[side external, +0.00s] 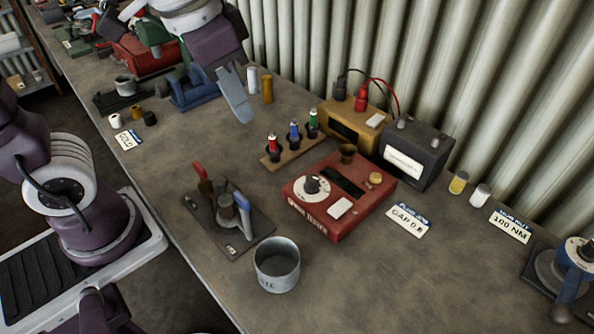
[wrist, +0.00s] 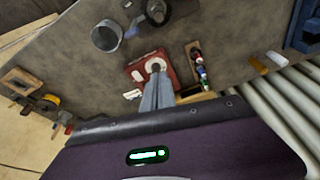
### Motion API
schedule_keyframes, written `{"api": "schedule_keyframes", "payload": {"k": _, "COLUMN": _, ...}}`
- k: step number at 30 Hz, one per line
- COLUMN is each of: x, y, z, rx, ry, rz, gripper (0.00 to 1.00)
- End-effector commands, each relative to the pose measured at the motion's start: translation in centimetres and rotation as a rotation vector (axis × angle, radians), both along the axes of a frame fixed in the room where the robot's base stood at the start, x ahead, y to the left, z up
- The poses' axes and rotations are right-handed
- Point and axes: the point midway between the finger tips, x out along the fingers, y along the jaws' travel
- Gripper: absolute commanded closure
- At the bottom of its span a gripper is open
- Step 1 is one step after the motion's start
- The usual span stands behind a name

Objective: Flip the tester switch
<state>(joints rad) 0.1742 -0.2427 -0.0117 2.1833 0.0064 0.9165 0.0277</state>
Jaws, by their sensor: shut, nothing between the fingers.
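The red tester box (side external: 331,228) sits on the bench, with a white dial with a black knob (side external: 312,187), a dark slot, a white rectangular piece (side external: 340,208), a brass cup and a yellow knob (side external: 375,179) on top. I cannot tell for certain which of these is the switch. My gripper (side external: 241,115) is shut and empty, pointing down in the air above the bench, apart from the tester. In the wrist view the shut fingertips (wrist: 156,70) overlap the tester (wrist: 136,73) and cover part of its top.
A small rack of colored-top plugs (side external: 287,148) stands behind the tester. A yellow box with cables (side external: 350,126) and a dark box (side external: 413,155) stand behind it to the right. A metal cup (side external: 277,266) and a black plate with a tool (side external: 227,218) are in front-left.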

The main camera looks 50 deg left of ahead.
Motion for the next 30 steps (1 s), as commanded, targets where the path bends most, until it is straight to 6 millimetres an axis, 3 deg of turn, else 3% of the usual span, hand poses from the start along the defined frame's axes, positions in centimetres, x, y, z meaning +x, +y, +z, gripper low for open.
{"api": "schedule_keyframes", "payload": {"k": 3, "x": -4.9, "y": 2.9, "z": 0.7, "rx": -0.024, "ry": -0.113, "rz": 0.117, "gripper": 1.0}}
{"api": "schedule_keyframes", "payload": {"k": 6, "x": -7.5, "y": 3.9, "z": 0.2, "rx": -0.034, "ry": -0.172, "rz": 0.178, "gripper": 1.0}}
{"api": "schedule_keyframes", "payload": {"k": 10, "x": -8.9, "y": 4.4, "z": -0.4, "rx": -0.039, "ry": -0.204, "rz": 0.213, "gripper": 1.0}}
{"api": "schedule_keyframes", "payload": {"k": 18, "x": -8.9, "y": 4.4, "z": -0.3, "rx": -0.042, "ry": -0.202, "rz": 0.218, "gripper": 1.0}}
{"api": "schedule_keyframes", "payload": {"k": 23, "x": -6.2, "y": 3.4, "z": 1.4, "rx": -0.127, "ry": -0.127, "rz": 0.383, "gripper": 1.0}}
{"api": "schedule_keyframes", "payload": {"k": 27, "x": -0.5, "y": 0.7, "z": 3.0, "rx": -0.238, "ry": 0.024, "rz": 0.735, "gripper": 1.0}}
{"api": "schedule_keyframes", "payload": {"k": 30, "x": 3.7, "y": -2.2, "z": 2.6, "rx": -0.274, "ry": 0.124, "rz": 1.018, "gripper": 1.0}}
